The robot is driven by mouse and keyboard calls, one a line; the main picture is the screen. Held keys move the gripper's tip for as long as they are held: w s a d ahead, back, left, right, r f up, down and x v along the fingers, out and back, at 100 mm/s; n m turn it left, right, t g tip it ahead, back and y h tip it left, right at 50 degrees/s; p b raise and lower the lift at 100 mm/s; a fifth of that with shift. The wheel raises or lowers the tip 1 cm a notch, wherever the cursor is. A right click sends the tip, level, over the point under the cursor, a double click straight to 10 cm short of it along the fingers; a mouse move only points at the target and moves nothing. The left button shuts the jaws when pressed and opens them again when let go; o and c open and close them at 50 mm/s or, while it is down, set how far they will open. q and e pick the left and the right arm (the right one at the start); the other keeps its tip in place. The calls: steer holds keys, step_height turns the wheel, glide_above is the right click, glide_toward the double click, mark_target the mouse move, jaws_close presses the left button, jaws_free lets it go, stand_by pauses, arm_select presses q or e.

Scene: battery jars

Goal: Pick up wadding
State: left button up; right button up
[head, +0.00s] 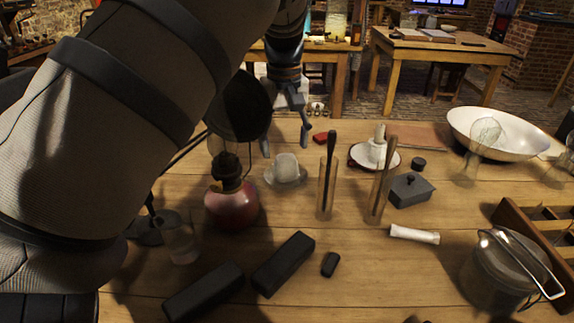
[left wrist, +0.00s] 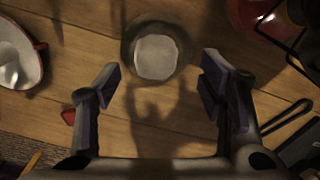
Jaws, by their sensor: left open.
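The wadding (head: 286,166) looks like a pale white wad in a small clear glass dish (head: 271,178) on the wooden table. In the left wrist view the wadding (left wrist: 156,57) shows as a whitish rounded square inside the round dish (left wrist: 184,47). My left gripper (head: 286,141) hangs above and just behind the dish in the head view. In the left wrist view my left gripper (left wrist: 161,82) is open and empty, with its fingers spread wider than the wadding, which lies beyond the tips. My right gripper is not in view.
A red lamp (head: 232,208) stands left of the dish, and a glass jar with a dark rod (head: 326,190) stands right. A red-rimmed white plate (head: 357,158), a grey box (head: 411,190), a white roll (head: 414,234) and black blocks (head: 284,264) lie around.

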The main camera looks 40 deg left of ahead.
mark_target(286, 157)
arm_select(q)
steer(key=f, duration=0.6)
steer(key=shift+w+a, duration=0.15)
steer(key=shift+w, duration=0.25)
steer(key=c, duration=0.9)
step_height(286, 157, up, 10)
steer(key=shift+o, duration=0.3)
